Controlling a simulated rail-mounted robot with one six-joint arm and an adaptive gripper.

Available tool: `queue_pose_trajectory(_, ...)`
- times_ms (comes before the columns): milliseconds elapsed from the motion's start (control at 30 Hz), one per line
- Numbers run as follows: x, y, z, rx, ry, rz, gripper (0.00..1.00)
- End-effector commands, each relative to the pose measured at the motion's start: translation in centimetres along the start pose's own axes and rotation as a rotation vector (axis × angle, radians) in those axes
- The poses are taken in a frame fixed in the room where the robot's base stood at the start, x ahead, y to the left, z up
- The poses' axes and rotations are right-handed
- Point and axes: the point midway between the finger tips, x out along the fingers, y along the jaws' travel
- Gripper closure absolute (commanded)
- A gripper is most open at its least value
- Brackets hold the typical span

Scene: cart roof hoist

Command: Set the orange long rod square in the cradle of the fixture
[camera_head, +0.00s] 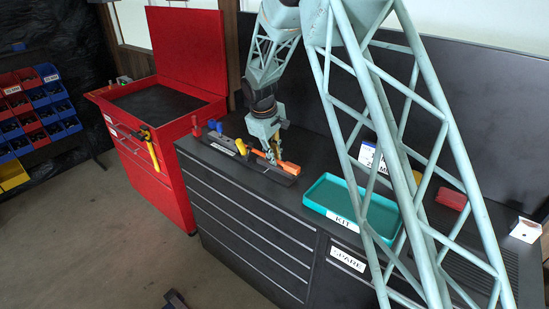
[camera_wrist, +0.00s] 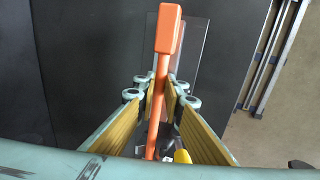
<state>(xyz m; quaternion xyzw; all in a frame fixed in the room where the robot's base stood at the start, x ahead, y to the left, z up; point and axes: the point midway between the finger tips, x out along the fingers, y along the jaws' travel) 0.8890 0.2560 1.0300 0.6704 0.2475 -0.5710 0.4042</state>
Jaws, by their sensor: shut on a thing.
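The orange long rod (camera_wrist: 166,40) runs lengthwise between the fingers of my gripper (camera_wrist: 160,92) in the wrist view, its thick block end pointing away. My gripper (camera_head: 266,146) is shut on it, and in the head view the orange rod (camera_head: 285,166) shows low over the right part of the dark fixture (camera_head: 225,142) on the bench. A yellow tip (camera_wrist: 182,156) shows at the bottom of the wrist view. The cradle is hidden; I cannot tell whether the rod touches it.
A teal tray (camera_head: 313,204) marked KIT sits to the right on the dark bench. A red block (camera_head: 451,198) and a white box (camera_head: 525,230) lie further right. A red tool cabinet (camera_head: 195,87) stands left of the bench. The wall is close behind.

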Motion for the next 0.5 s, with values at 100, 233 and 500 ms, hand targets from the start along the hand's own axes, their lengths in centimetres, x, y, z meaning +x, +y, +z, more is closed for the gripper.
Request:
queue_pose_trajectory(100, -0.03, 0.02, -0.01, 0.000, 0.000, 0.000, 1.00)
queue_pose_trajectory(233, -0.03, 0.02, -0.02, 0.000, 0.000, 0.000, 0.81)
queue_pose_trajectory(500, -0.01, 0.01, -0.01, 0.000, 0.000, 0.000, 0.75)
